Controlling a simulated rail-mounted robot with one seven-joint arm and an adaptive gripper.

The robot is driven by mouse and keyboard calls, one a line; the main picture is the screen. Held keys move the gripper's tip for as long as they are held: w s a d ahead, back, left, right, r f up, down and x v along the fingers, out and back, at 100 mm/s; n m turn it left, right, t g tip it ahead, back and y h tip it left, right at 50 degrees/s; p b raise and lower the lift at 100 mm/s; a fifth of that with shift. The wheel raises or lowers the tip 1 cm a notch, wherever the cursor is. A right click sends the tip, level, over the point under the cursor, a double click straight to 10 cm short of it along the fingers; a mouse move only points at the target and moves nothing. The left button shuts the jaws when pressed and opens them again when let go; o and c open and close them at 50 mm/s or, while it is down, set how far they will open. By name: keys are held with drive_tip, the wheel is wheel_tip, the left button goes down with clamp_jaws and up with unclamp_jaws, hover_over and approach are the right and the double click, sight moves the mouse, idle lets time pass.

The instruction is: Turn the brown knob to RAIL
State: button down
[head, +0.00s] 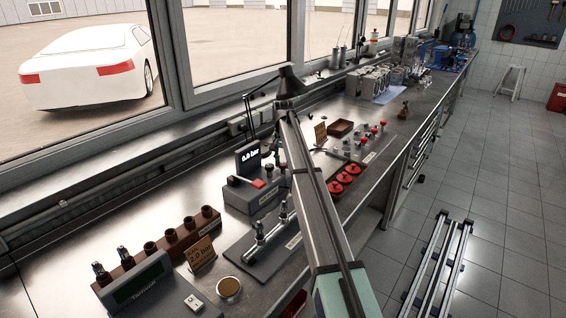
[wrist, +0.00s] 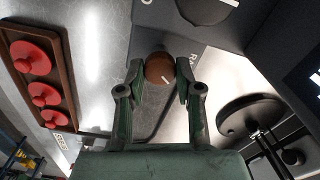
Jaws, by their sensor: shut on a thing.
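The brown knob (wrist: 157,66) is round, with a short white mark on its face, and sits on a dark grey panel. Part of a label (wrist: 167,56) starting with "R" shows on the panel beside it; the rest is hidden behind a finger. My gripper (wrist: 159,80) is shut on the knob, one finger on each side. In the head view my arm hides the knob and most of the gripper.
A brown tray (wrist: 70,88) with red round-handled parts lies left in the wrist view. A dark round part (wrist: 250,112) is on the right. In the head view, a gauge reading 0.0 bar (head: 248,157) stands left of my arm.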

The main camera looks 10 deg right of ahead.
sight(283, 164)
drive_tip(key=n, duration=0.3)
drive_tip(key=shift+s+n, duration=0.1)
drive_tip(key=shift+n, duration=0.3)
drive_tip(key=shift+f+n, duration=0.1)
drive_tip(key=shift+n, duration=1.8)
drive_tip(key=c, duration=0.8)
unclamp_jaws()
drive_tip(key=shift+o, duration=0.2)
drive_tip(key=shift+r, duration=0.2)
wheel_tip(283, 164, up, 12)
drive_tip(key=shift+f, duration=0.2)
